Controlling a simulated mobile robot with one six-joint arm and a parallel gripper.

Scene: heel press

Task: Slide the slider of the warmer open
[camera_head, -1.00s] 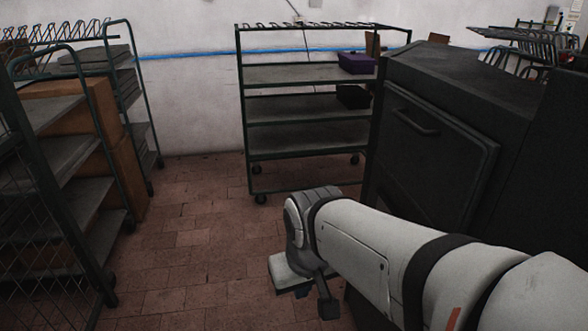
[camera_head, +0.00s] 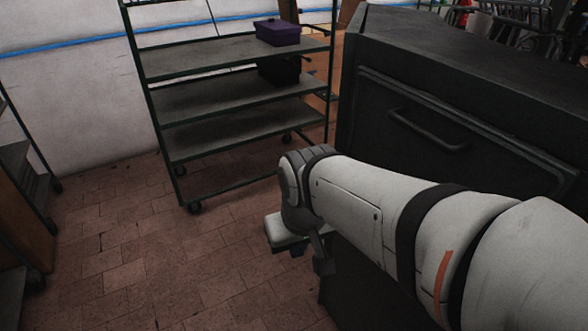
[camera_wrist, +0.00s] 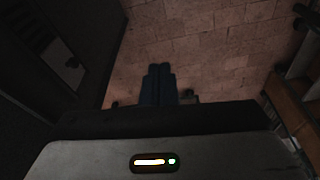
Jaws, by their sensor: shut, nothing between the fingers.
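The warmer appears to be the large dark cabinet (camera_head: 440,45) at the right of the head view. Its front carries a framed dark panel with a bar handle (camera_head: 428,132), which I take for the slider; the panel looks closed. My arm covers the lower part of the front. My gripper (camera_wrist: 160,72) shows in the wrist view as two dark bluish fingers pressed together, empty, over the tiled floor. In the head view the fingers are mostly hidden below my wrist. The gripper is apart from the handle, lower and to its left.
A green shelf trolley (camera_head: 225,103) on castors stands left of the cabinet, with a purple box (camera_head: 277,32) on a shelf. Another rack (camera_head: 25,190) shows at the left edge. The tiled floor (camera_head: 130,255) between them is clear.

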